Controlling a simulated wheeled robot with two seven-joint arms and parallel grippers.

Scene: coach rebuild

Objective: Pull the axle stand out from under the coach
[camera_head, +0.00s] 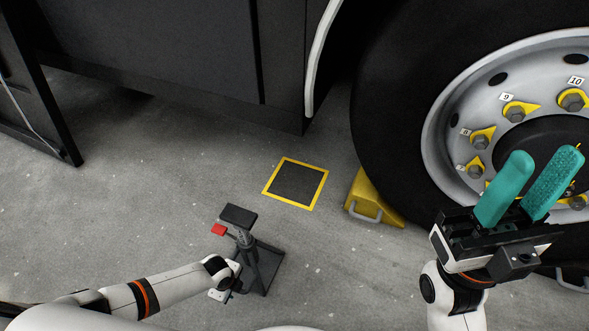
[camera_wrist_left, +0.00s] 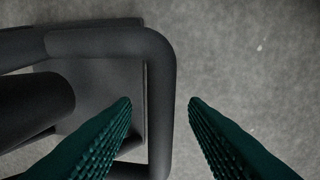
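The axle stand (camera_head: 262,262) stands upright on the floor, near side of the coach (camera_head: 170,40), with a dark flat top and a red tab beside it. It is clear of the coach body in the head view. My left gripper (camera_wrist_left: 160,103) is open, with its teal fingertips on either side of a dark bent bar (camera_wrist_left: 162,80) of the stand. Whether they touch the bar I cannot tell. In the head view the left fingers are mostly hidden at the stand's near left side. My right gripper (camera_head: 541,160) is open and empty, raised in front of the wheel.
A yellow-edged dark square (camera_head: 297,184) lies on the floor between stand and coach. A yellow wheel chock (camera_head: 370,200) with a grey handle sits against the large wheel (camera_head: 385,120). A dark panel (camera_head: 35,90) stands at the left. Floor left of the stand is clear.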

